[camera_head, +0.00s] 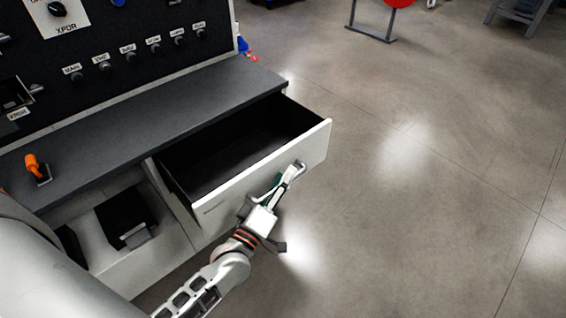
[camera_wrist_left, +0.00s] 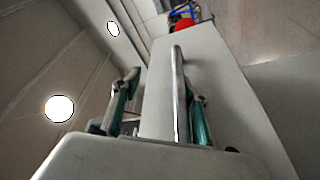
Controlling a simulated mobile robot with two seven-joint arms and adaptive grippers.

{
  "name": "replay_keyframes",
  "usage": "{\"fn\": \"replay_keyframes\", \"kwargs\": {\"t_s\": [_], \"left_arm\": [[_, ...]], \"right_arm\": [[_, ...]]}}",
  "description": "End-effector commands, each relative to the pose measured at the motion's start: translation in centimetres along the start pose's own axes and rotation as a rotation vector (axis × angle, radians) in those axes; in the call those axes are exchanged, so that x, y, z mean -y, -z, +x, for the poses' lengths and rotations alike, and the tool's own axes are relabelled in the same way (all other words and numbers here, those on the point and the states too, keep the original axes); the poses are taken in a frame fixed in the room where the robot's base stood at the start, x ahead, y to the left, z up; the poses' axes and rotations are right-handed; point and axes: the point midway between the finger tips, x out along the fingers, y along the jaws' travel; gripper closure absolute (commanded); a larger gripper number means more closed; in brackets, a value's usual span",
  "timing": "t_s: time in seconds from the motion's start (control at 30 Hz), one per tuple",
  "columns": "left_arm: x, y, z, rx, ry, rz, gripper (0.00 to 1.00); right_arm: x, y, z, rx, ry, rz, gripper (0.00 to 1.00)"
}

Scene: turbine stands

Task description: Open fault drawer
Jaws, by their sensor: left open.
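The fault drawer (camera_head: 235,197) is pulled well out of the bench. Its white front faces the floor side and its dark inside looks empty. A silver bar handle (camera_head: 298,166) is on the front. My left gripper (camera_head: 284,182) is at this handle, with its fingers open. In the left wrist view, the handle (camera_wrist_left: 178,85) runs between the two open fingers (camera_wrist_left: 162,100), nearer the right one, and the pale drawer front (camera_wrist_left: 155,85) lies behind it. I cannot tell whether a finger touches the bar. My right gripper is not in view.
The grey bench top (camera_head: 140,125) carries an orange-handled tool (camera_head: 38,168) at the left. A black panel (camera_head: 120,40) with labelled knobs stands behind. Left of the drawer, an open compartment holds a black box (camera_head: 125,215). The floor (camera_head: 430,190) to the right is clear.

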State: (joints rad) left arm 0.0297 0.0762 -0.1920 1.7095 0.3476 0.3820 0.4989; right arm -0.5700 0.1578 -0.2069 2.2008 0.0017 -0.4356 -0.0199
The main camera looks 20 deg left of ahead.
Motion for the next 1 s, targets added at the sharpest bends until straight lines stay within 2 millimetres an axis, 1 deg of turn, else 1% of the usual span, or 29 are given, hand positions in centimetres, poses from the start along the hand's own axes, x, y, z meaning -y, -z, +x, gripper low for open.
{"fn": "replay_keyframes", "kwargs": {"t_s": [0.03, 0.1, 0.2, 0.3, 0.5, 0.63, 0.67, 0.77, 1.0], "left_arm": [[-2.9, 2.3, 1.1, -0.04, -0.042, 0.0, 0.72], [-4.1, 3.1, 1.4, -0.043, -0.046, 0.002, 0.72], [-5.5, 4.1, 1.8, -0.048, -0.05, 0.005, 0.72], [-6.3, 4.6, 2.0, -0.049, -0.052, 0.008, 0.72], [-6.9, 5.0, 2.1, -0.049, -0.054, 0.013, 0.72], [-7.0, 5.1, 2.2, -0.049, -0.055, 0.014, 0.72], [-1.1, 1.1, 0.9, 0.028, 0.05, 0.024, 0.72], [-1.1, 1.1, 0.8, 0.029, 0.051, 0.023, 0.72], [-0.8, 0.8, -0.8, 0.032, 0.055, 0.021, 0.72]], "right_arm": [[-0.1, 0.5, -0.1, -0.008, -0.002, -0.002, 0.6], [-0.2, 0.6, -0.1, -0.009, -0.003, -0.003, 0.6], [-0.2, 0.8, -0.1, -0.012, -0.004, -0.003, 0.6], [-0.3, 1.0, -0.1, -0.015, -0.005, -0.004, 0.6], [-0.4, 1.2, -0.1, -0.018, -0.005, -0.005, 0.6], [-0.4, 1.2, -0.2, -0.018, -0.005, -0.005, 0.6], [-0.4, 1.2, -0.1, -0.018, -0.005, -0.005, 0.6], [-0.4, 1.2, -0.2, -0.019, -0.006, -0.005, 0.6], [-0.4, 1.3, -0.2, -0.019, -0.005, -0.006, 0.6]]}}
